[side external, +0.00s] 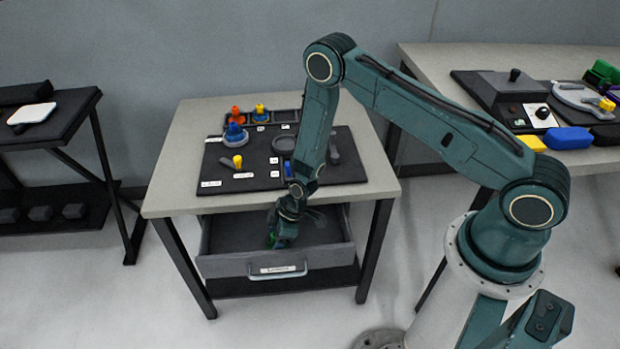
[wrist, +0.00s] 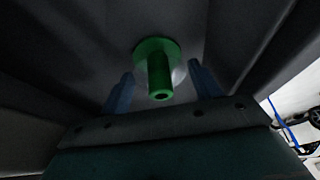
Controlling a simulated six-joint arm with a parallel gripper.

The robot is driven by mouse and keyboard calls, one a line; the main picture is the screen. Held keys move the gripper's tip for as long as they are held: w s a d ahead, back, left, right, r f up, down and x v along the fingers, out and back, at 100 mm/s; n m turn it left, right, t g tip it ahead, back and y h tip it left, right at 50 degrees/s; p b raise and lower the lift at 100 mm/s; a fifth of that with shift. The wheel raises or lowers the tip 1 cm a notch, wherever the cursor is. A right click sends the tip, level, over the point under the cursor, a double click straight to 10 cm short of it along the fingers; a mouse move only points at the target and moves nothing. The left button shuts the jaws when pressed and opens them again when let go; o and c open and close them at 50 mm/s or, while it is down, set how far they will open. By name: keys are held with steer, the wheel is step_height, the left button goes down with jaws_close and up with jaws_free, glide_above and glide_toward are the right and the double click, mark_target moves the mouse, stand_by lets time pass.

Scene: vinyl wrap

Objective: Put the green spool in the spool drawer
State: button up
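The spool drawer (side external: 225,267) is pulled open under the middle table, with a labelled front and a grey handle.
The drawer walls (wrist: 255,45) enclose my gripper closely, and the table edge (side external: 170,205) is just above. Side tables stand left and right. The rest of the drawer looks empty.

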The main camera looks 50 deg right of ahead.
steer(key=shift+o, duration=0.8)
steer(key=shift+r, duration=0.1)
steer(key=shift+r, duration=0.15)
steer(key=v, duration=1.2)
